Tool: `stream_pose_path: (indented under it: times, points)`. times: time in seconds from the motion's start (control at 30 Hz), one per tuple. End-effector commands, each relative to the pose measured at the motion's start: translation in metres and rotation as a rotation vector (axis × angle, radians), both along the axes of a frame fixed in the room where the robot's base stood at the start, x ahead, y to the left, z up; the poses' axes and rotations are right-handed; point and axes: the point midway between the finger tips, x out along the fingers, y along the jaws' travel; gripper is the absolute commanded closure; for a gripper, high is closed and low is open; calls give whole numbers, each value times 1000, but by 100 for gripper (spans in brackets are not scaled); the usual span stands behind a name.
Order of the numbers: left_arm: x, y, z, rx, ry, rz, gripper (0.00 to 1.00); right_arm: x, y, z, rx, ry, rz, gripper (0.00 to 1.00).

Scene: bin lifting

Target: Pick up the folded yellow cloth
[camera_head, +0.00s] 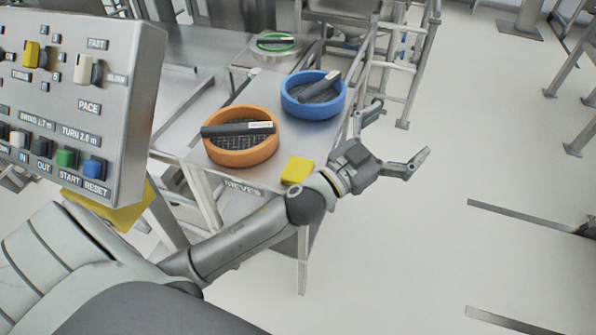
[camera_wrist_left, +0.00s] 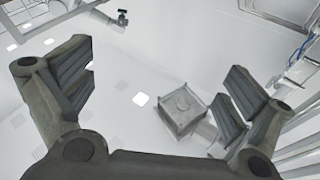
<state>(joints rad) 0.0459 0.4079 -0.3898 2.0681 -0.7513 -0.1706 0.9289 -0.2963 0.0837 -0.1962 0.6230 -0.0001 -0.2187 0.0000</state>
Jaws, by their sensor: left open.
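The folded yellow cloth (camera_head: 297,170) lies on the front right corner of the metal table (camera_head: 262,178), in front of the orange sieve. My left gripper (camera_head: 400,137) is open and empty. In the head view it is to the right of the cloth, past the table's right edge, with its fingers pointing right, away from the cloth. My left wrist is close beside the cloth in the picture. In the left wrist view the open fingers (camera_wrist_left: 160,95) have nothing between them, and the cloth does not show there. My right gripper is not in view.
An orange sieve (camera_head: 241,155) and a blue sieve (camera_head: 315,110), each with a dark-handled tool, stand on the table. A green-rimmed sieve (camera_head: 277,43) is farther back. A control panel (camera_head: 75,110) fills the left.

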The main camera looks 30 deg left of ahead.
Motion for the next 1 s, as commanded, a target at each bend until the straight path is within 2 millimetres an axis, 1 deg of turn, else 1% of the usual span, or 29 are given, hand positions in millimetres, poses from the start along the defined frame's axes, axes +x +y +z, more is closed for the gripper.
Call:
stream_pose_path:
  times: [0.03,0.1,0.17,0.2,0.27,0.33,0.37,0.4,0.47,0.5,0.57,0.6,0.67,0.7,0.73,0.77,0.8,0.87,0.9,1.0]
  points:
    - [-1,-18,17,32,-71,-93,0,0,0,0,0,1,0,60]
    - [-8,-44,31,81,-142,-239,0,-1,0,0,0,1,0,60]
    - [-17,-64,36,139,-182,-366,0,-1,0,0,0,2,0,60]
    - [-23,-76,36,183,-195,-451,0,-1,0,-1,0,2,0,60]
    - [-32,-90,30,260,-196,-573,0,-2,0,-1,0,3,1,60]
    - [-41,-101,16,366,-167,-704,0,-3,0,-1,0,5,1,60]
    - [-44,-103,8,415,-144,-755,0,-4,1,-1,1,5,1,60]
    - [-47,-103,-4,483,-106,-819,0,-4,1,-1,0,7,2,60]
    - [-50,-98,-24,590,-28,-899,0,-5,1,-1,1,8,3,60]
    - [-50,-90,-38,663,37,-940,0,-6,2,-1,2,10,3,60]
    - [-49,-73,-59,775,151,-985,0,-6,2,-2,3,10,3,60]
    - [-47,-58,-71,848,237,-1002,0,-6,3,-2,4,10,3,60]
    - [-42,-30,-88,955,382,-1003,0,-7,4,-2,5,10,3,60]
    - [-39,-7,-97,1022,486,-989,0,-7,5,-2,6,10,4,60]
    - [-36,11,-103,1067,566,-970,0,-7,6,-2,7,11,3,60]
    - [-34,29,-107,1109,646,-947,0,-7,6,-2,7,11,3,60]
    - [-31,53,-110,1156,751,-906,0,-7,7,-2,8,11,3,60]
    - [-28,90,-112,1215,901,-836,0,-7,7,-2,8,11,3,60]
    - [-27,112,-110,1243,991,-785,0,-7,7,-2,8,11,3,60]
    - [-27,157,-104,1287,1174,-661,0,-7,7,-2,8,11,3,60]
